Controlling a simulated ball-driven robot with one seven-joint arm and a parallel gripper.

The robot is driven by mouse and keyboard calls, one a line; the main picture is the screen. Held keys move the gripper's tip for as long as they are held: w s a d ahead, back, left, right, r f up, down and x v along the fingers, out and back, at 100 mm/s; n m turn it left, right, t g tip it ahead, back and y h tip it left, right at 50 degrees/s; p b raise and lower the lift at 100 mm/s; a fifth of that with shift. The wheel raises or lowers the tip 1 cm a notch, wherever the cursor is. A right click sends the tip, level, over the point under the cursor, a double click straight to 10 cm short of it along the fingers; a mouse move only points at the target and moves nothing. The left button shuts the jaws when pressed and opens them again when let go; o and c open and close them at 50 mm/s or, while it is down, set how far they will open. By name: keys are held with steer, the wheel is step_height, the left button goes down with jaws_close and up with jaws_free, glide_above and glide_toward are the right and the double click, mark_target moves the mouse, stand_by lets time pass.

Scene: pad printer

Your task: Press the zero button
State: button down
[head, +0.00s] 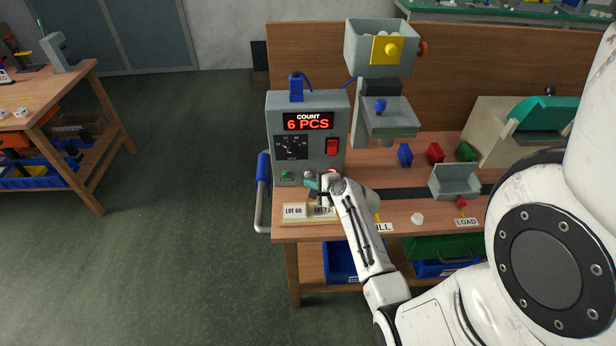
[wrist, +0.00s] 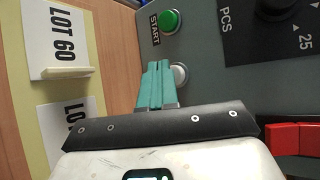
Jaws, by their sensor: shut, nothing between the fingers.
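The grey control box (head: 309,105) stands at the left end of the bench, and its display reads COUNT 6 PCS. Low on its front, a round white button (wrist: 180,75) shows in the wrist view; any label beside it is hidden by my fingers. The green START button (wrist: 170,21) is near it and also shows in the head view (head: 287,174). My gripper (wrist: 155,67), with teal fingers, is shut and empty. Its fingertips overlap the white button's edge in the wrist view; I cannot tell whether they touch it. In the head view my gripper (head: 312,184) is low before the box.
A PCS dial (head: 291,147) and a red switch (head: 332,147) sit above the buttons. A board with LOT 60 (head: 294,211) and another lot card lies in front of the box. A blue side handle (head: 263,185) is at left. A grey tray (head: 455,182) stands at right.

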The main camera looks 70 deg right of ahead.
steer(key=shift+w+d, duration=0.2)
steer(key=shift+d, duration=0.2)
stand_by(0.4)
steer(key=shift+a, duration=0.1)
steer(key=shift+s+a+p, duration=0.35)
steer(key=shift+a+p, duration=0.05)
steer(key=shift+a, duration=0.35)
steer(key=shift+s+a+r+p, duration=0.1)
steer(key=shift+s+a+p, duration=0.15)
steer(key=shift+a, duration=0.2)
steer(key=shift+s+a+p, duration=0.1)
steer(key=shift+a+p, duration=0.2)
steer(key=shift+a, duration=0.15)
steer(key=shift+s+a+p, duration=0.25)
steer(key=shift+a, duration=0.35)
steer(key=shift+s+a+p, duration=0.2)
steer(key=shift+s+a, duration=0.1)
steer(key=shift+a, duration=0.35)
steer(key=shift+s+a+p, duration=0.25)
steer(key=shift+a, duration=0.35)
